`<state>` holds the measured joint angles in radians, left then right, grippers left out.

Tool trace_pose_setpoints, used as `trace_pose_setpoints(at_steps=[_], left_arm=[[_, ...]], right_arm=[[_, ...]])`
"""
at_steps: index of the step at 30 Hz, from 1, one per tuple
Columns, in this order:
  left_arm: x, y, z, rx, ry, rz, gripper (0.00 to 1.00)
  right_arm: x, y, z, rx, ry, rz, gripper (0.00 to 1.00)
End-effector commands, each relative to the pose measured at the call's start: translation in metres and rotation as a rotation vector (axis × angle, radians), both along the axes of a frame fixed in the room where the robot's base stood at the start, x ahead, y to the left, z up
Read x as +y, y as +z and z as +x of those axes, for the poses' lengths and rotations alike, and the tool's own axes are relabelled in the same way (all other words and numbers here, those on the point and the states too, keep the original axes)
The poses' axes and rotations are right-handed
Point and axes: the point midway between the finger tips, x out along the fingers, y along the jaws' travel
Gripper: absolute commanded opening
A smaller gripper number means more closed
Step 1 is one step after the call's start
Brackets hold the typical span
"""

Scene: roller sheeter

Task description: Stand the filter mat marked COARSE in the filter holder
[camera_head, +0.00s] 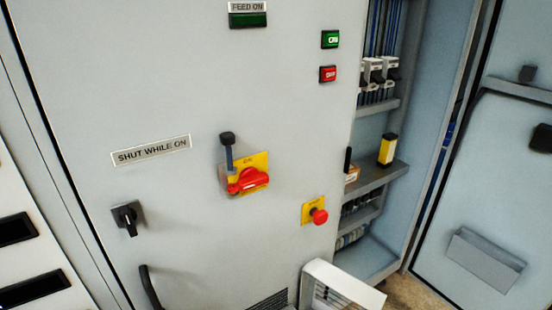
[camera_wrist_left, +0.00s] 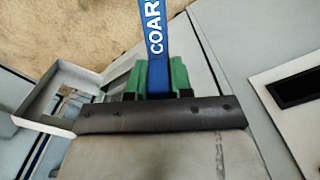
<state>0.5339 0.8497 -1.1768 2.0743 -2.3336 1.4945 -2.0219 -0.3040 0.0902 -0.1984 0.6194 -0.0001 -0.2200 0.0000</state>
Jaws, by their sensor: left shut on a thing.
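A blue mat (camera_wrist_left: 155,38), seen edge-on as a strip, bears white letters reading "COAR"; the rest of the word is hidden. My left gripper (camera_wrist_left: 157,78) with green fingertips is shut on this mat in the left wrist view. A white open-topped frame, which looks like the filter holder (camera_head: 345,282), stands out low on the cabinet door in the head view. It also shows at the left of the left wrist view (camera_wrist_left: 42,98), beside the gripper and apart from the mat. Neither gripper shows in the head view, and my right gripper is in no view.
The grey cabinet door (camera_head: 120,90) carries a red rotary switch (camera_head: 248,180), a red stop button (camera_head: 319,216), a black handle (camera_head: 149,288) and a vent grille (camera_head: 268,301). To its right is an open bay with shelves (camera_head: 378,178). Bare floor (camera_wrist_left: 70,30) lies below.

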Motion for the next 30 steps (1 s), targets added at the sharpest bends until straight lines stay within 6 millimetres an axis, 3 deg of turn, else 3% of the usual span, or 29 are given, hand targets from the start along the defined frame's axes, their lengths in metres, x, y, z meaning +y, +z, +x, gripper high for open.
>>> trace_pose_setpoints(at_steps=[6,12,16,24,30], left_arm=[[-0.002,0.068,0.029,-0.016,0.011,-0.010,0.00],[-0.001,0.127,0.039,-0.011,0.003,-0.004,0.00],[-0.001,0.144,0.039,-0.005,-0.001,-0.001,0.00],[-0.001,0.147,0.039,-0.004,-0.007,0.000,0.00],[-0.023,0.163,0.045,-0.009,-0.111,-0.003,0.00]], right_arm=[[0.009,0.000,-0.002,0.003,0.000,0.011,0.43],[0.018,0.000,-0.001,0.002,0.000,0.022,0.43],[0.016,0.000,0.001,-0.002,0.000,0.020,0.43],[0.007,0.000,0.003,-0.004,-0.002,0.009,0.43],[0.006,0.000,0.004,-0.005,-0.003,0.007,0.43]])
